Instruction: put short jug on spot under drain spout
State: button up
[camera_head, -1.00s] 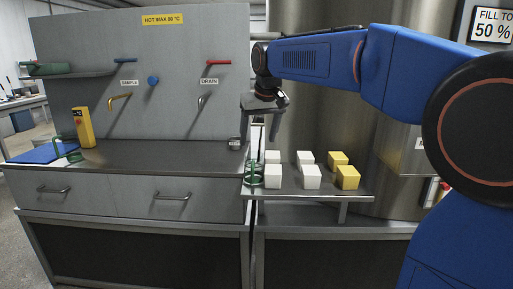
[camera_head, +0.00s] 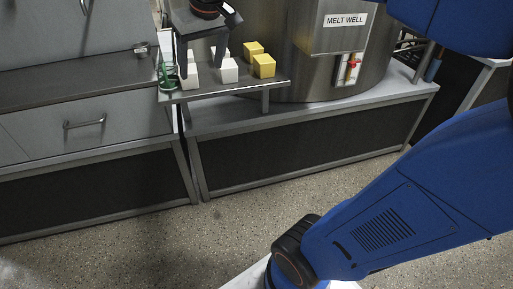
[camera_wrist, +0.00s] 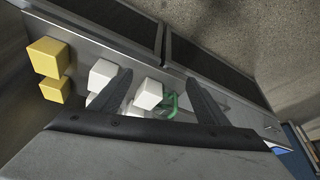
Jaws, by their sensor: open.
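A green-edged clear jug (camera_head: 167,74) stands at the left end of the metal shelf, beside the white cubes. Its green part (camera_wrist: 172,104) shows between my fingers in the wrist view, partly hidden by a white cube and my gripper. I cannot tell whether it is the short jug. The drain spout is out of view now.
White cubes (camera_head: 229,71) and yellow cubes (camera_head: 263,66) stand on the metal shelf (camera_head: 225,91) near my gripper. A small grey item (camera_head: 142,48) sits on the left counter (camera_head: 80,75). The melt well (camera_head: 340,30) rises behind on the right. The floor in front is clear.

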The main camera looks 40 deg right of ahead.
jog(key=shift+m, duration=0.3)
jog(key=s+d+f, duration=0.1)
jog(key=s+f, duration=0.4)
jog(key=s, duration=0.1)
jog(key=s+d+f, duration=0.1)
jog(key=s+f, duration=0.5)
jog(key=s, duration=0.1)
jog(key=s+d+f, duration=0.1)
jog(key=s+f, duration=0.5)
jog(key=shift+s+f, duration=0.1)
jog(key=shift+s, duration=0.3)
jog(key=shift+c, duration=0.2)
jog(key=shift+s+f, duration=0.3)
jog(key=shift+f, duration=0.05)
jog(key=c, duration=1)
jog(key=shift+o, duration=0.2)
jog(key=shift+a, duration=0.1)
